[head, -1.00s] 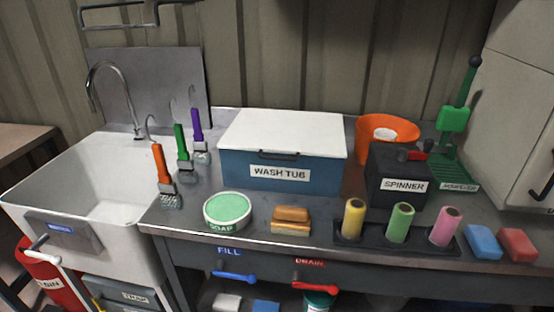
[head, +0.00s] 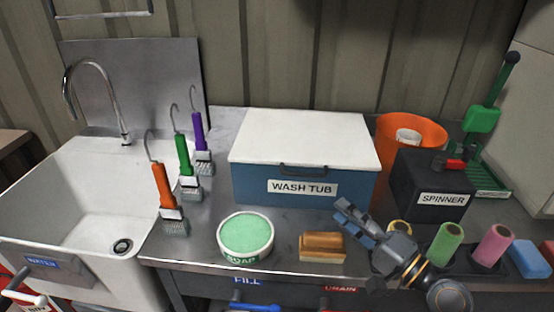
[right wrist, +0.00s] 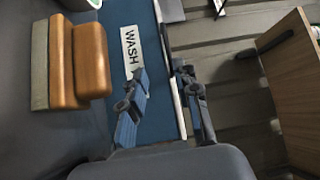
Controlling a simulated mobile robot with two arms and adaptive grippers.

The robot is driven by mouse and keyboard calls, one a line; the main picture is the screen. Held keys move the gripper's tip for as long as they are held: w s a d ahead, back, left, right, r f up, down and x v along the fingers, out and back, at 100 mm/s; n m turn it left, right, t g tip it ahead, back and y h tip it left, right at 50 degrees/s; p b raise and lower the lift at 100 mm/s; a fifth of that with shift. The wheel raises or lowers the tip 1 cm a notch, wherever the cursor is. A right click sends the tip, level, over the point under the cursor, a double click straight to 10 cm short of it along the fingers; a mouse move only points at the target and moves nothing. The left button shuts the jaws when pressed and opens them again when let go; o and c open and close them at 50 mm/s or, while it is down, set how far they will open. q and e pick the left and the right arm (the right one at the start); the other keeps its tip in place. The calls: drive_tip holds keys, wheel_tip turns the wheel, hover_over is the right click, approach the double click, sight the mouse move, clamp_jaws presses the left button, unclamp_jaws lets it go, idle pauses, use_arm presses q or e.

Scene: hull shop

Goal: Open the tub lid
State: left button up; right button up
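The wash tub (head: 250,185) is a blue box with a white label, standing on the steel counter. Its white lid (head: 305,137) lies flat and shut on top, with a dark bar handle (head: 303,171) at the front edge. My right gripper (head: 345,217) is in front of the tub's right end, below and to the right of the handle, apart from it. In the right wrist view its two fingers (right wrist: 162,92) are spread with nothing between them; the tub's blue front (right wrist: 153,58) and the lid's edge show beyond. My left gripper is not in view.
A wooden-backed brush (head: 322,246) and a green soap dish (head: 246,237) stand in front of the tub. The spinner (head: 432,187), orange bucket (head: 418,132) and coloured rolls (head: 447,243) are at the right. Three hanging brushes (head: 183,160) stand left of the tub.

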sight(303, 174)
drive_tip(key=shift+w+a+r, duration=0.2)
drive_tip(key=shift+w, duration=0.15)
drive_tip(key=shift+d+r, duration=0.15)
drive_tip(key=shift+r, duration=0.1)
drive_tip(key=p+x, duration=0.3)
drive_tip(key=x, duration=0.9)
drive_tip(key=shift+w+r+p, duration=0.15)
drive_tip(key=shift+p, duration=0.25)
drive_tip(key=shift+a, duration=0.2)
drive_tip(key=shift+c, duration=0.4)
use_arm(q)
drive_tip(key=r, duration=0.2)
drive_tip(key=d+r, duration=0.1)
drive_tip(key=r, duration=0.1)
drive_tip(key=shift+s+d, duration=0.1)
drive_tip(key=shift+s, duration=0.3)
use_arm(e)
clamp_jaws()
